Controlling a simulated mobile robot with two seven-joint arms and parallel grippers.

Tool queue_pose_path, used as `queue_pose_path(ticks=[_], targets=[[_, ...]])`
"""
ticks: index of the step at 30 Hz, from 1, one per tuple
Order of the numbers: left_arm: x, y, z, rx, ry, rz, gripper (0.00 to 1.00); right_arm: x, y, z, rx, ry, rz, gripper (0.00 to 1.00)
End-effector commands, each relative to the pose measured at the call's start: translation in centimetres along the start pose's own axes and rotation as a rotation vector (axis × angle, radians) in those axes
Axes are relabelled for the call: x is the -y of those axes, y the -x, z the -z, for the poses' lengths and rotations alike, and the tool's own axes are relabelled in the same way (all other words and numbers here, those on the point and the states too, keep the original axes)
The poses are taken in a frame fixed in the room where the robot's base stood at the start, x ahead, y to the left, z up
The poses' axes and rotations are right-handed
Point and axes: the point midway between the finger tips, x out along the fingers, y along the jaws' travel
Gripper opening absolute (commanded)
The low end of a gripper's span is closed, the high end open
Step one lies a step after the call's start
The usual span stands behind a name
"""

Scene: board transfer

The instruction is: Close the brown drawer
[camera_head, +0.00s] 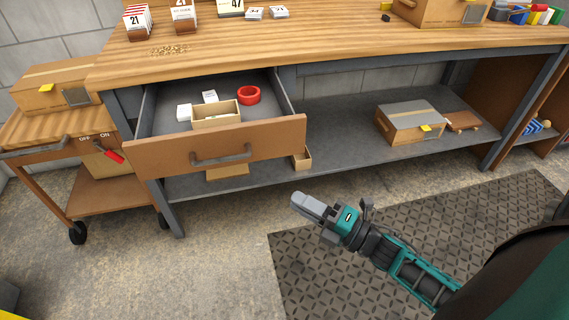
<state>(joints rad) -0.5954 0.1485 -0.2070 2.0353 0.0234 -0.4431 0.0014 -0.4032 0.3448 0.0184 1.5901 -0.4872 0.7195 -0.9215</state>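The brown drawer (270,139) is pulled out from under the left part of the wooden workbench. It has a grey bar handle (221,156) on its front. Inside it are an open cardboard box (216,113), a red ring-shaped roll (249,95) and small white boxes (184,112). My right gripper (308,205) is in front of the drawer, lower and to the right, apart from it, over the floor. Its fingers look close together with nothing visible between them, but the gap is not clear. My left gripper is out of view.
The workbench top (330,42) holds number cards and a box. A cardboard box (412,121) lies on the lower shelf (345,125). A wooden cart (62,128) with a red switch lever stands at the left. A dark mat (470,215) covers the floor at right; floor before the drawer is clear.

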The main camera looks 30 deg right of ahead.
Motion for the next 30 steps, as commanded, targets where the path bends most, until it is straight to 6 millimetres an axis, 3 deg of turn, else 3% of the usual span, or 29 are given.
queue_pose_path(ticks=[5,18,24,30], targets=[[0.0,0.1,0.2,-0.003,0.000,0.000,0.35,-0.1,-1.3,0.0,-0.013,0.025,-0.010,0.00],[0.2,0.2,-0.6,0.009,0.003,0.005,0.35,-0.3,-10.3,0.1,-0.010,0.020,-0.012,0.00],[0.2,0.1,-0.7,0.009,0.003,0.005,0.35,-0.2,-12.1,-1.9,-0.010,0.021,-0.008,0.00],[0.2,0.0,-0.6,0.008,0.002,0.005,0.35,-0.2,-12.8,-2.6,-0.010,0.018,-0.007,0.00]])
